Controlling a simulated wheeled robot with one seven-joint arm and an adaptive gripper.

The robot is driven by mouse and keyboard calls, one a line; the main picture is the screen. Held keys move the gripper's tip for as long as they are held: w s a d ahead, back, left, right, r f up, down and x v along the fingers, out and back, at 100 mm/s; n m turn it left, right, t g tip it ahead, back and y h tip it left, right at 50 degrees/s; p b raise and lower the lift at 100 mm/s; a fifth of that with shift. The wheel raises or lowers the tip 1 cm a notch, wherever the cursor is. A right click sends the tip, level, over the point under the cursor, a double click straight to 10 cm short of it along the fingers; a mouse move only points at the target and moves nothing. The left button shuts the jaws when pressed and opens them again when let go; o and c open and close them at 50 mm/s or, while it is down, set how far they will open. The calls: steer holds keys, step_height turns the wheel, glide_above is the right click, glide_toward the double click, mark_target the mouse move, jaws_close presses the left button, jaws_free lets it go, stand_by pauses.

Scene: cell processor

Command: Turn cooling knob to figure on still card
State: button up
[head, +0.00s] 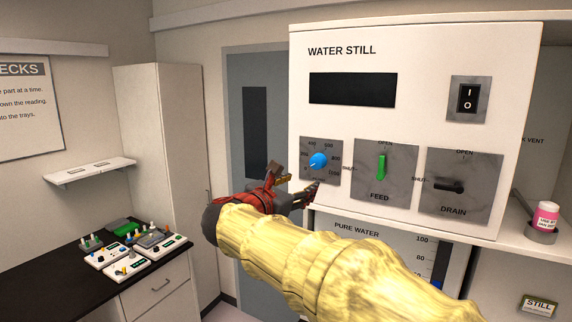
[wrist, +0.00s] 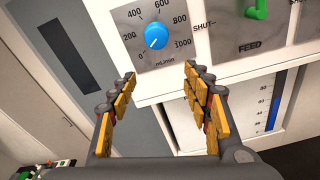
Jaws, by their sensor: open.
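The blue cooling knob (head: 318,161) sits on a grey dial plate at the lower left of the water still's front. In the wrist view the knob (wrist: 156,36) is ringed by figures from 0 to 1000 marked mL/min; its pointer setting is too small to read surely. My gripper (head: 293,181) is open and empty, just below and left of the knob in the head view. In the wrist view the knob lies beyond and between the spread fingertips (wrist: 160,76), apart from them. A card headed STILL (head: 539,305) is at the lower right; its figure is not legible.
The green feed handle (head: 382,167) stands upright, right of the knob. The black drain lever (head: 449,187) lies horizontal. A power switch (head: 468,99) and dark display (head: 352,89) are above. A pink-labelled bottle (head: 545,216) stands right; a black counter (head: 60,278) holds small devices.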

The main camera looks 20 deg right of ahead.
mark_target(315, 164)
steer(key=w+d+r+n, duration=0.1)
steer(key=d, duration=0.1)
steer(key=w+d+r+n, duration=0.1)
steer(key=w+d, duration=0.1)
steer(key=w+d+r+n, duration=0.1)
steer(key=d, duration=0.1)
steer(key=shift+w+d+t+h+p, duration=0.2)
steer(key=shift+d+t+h+p, duration=0.1)
steer(key=shift+d+h+p, duration=0.1)
steer(key=shift+a, duration=0.1)
steer(key=shift+c, duration=1.2)
steer(key=c, duration=0.9)
